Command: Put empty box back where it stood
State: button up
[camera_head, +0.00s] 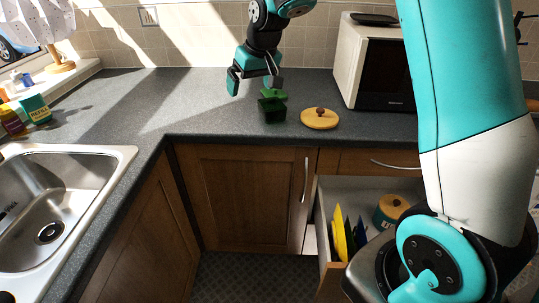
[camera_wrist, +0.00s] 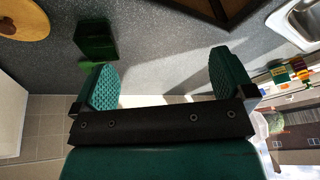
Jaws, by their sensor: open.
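A small dark green box (camera_head: 272,111) stands on the grey counter near its front edge, with a brighter green part at its top. It also shows in the wrist view (camera_wrist: 95,40), at upper left. My gripper (camera_head: 254,88) is open and empty above the counter, behind and above the box. In the wrist view, the fingers of my gripper (camera_wrist: 168,72) are wide apart and the box lies outside the gap, beyond the left finger. I cannot see inside the box.
A round wooden lid (camera_head: 320,119) lies just right of the box, before a microwave (camera_head: 375,62). An open drawer (camera_head: 340,190) below holds a teal canister (camera_head: 390,211) and coloured upright items. A sink (camera_head: 60,205) is at left. The counter left of my gripper is clear.

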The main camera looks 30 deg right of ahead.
jog(key=s+a+r+n+g+y, duration=0.1)
jog(key=s+a+r+n, duration=0.1)
jog(key=s+a, duration=0.4)
jog(key=s+a+r+n+y, duration=0.1)
jog(key=s+a+r, duration=0.1)
jog(key=s+a, duration=0.5)
jog(key=s+a+n+g, duration=0.1)
jog(key=s, duration=0.9)
jog(key=s+a+f+n+g+y, duration=0.1)
jog(key=s+n, duration=0.1)
jog(key=s, duration=0.8)
jog(key=shift+s+a+n+g, duration=0.3)
jog(key=shift+g, duration=0.1)
jog(key=shift+c, duration=0.5)
